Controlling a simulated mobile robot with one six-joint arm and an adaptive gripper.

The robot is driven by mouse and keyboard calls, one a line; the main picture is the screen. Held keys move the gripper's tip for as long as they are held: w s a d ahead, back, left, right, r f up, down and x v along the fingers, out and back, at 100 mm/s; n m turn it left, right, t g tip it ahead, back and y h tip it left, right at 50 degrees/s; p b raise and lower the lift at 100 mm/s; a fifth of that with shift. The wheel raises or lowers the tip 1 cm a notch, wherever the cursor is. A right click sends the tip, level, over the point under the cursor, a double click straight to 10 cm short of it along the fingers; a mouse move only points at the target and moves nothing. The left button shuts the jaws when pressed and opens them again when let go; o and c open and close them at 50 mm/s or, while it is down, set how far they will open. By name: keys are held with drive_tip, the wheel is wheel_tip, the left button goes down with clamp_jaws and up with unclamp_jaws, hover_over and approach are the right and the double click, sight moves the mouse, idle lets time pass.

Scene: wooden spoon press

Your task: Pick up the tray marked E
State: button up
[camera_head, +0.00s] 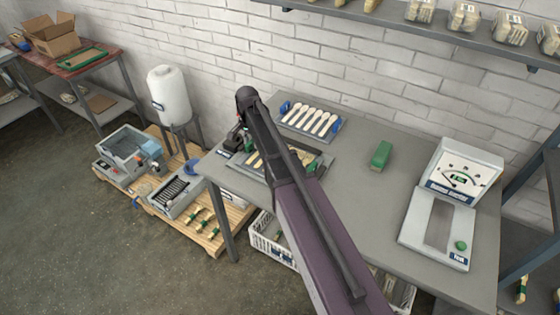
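A tray with a blue edge (338,128) holds a row of several pale wooden spoons at the back of the grey table. A second, darker tray (322,166) with spoon-shaped pieces lies nearer, partly covered by my arm. No letter E is readable on either tray. My arm crosses the table from the lower right, and its dark joint stands above the table's back left. A small black shape (234,142) with red and green spots shows below that joint at the table's left end. I cannot tell whether it is my gripper, and no fingers can be made out.
A green block (381,154) and a white weighing device (440,222) stand on the table (372,205), with bare surface between. A wall shelf (400,24) runs above. White crates (268,240) sit below; a pallet (226,222) with bins lies left, beside a white tank (168,95).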

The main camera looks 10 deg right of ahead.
clamp_jaws()
drive_tip(key=shift+r, duration=0.15)
wheel_tip(320, 180, up, 3)
drive_tip(key=p, duration=0.3)
drive_tip(key=shift+r+p, duration=0.2)
drive_tip(key=shift+p, duration=0.15)
drive_tip(key=s, duration=0.5)
drive_tip(key=s+d+r+p, duration=0.1)
drive_tip(key=s, duration=1)
drive_tip(key=shift+d+r, duration=0.15)
drive_tip(key=shift+d, duration=0.05)
